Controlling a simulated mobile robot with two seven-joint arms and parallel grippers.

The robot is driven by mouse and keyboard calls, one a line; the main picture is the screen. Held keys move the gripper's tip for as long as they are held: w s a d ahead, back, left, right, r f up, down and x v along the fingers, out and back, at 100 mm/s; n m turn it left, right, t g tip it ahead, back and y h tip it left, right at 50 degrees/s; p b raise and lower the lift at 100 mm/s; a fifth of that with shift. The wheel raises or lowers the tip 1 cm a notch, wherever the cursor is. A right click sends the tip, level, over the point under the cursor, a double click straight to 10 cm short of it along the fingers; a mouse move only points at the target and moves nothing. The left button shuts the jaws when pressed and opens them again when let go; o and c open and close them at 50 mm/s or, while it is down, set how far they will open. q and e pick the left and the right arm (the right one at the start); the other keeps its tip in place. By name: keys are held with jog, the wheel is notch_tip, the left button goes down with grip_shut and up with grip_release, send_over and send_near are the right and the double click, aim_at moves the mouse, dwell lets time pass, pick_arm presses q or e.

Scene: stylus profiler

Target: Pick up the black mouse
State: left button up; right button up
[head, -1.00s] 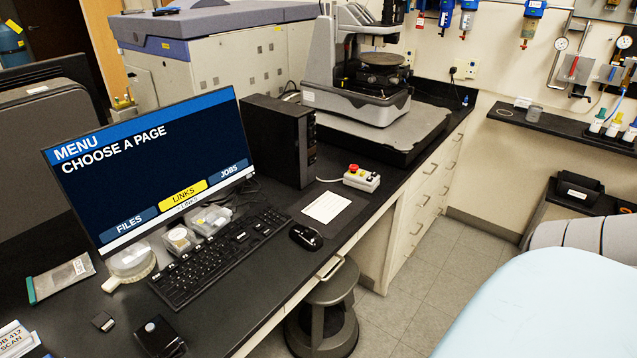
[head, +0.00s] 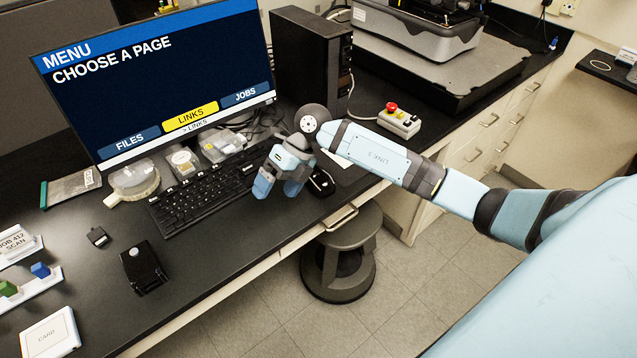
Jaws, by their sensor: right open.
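The black mouse (head: 321,184) lies on the black bench top, to the right of the keyboard, near the bench's front edge. My right arm and wrist hide part of it. My right gripper (head: 278,189) points down with its two blue fingers apart and nothing between them. In the head view it is just left of the mouse, over the right end of the keyboard. I cannot tell its exact height above the bench. My left gripper is not in view.
The black keyboard (head: 205,190) lies before the monitor (head: 160,80). A box with a red button (head: 399,121) stands behind the mouse. A small black device (head: 143,268) sits front left. A stool (head: 338,262) stands below the bench edge. The bench between the device and keyboard is clear.

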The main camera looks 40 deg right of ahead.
jog(key=w+d+r+m+h, duration=0.1)
jog(key=w+d+r+h, duration=0.1)
jog(key=d+h, duration=0.35)
jog(key=w+d+r+h, duration=0.2)
jog(key=w+d+r, duration=0.1)
jog(key=d, duration=0.5)
send_over(319, 175)
jog(key=shift+m, duration=0.3)
jog(key=f, duration=0.7)
jog(key=shift+w+a+f+p, duration=0.15)
jog(key=shift+w+p, duration=0.1)
jog(key=shift+p, duration=0.15)
jog(key=shift+f, duration=0.5)
jog(key=f+p, duration=0.1)
jog(key=f, duration=0.3)
jog(key=shift+s+f+p, duration=0.15)
jog(key=shift+s+p, duration=0.05)
jog(key=shift+p, duration=0.1)
jog(key=shift+f, duration=0.5)
jog(key=c, duration=1)
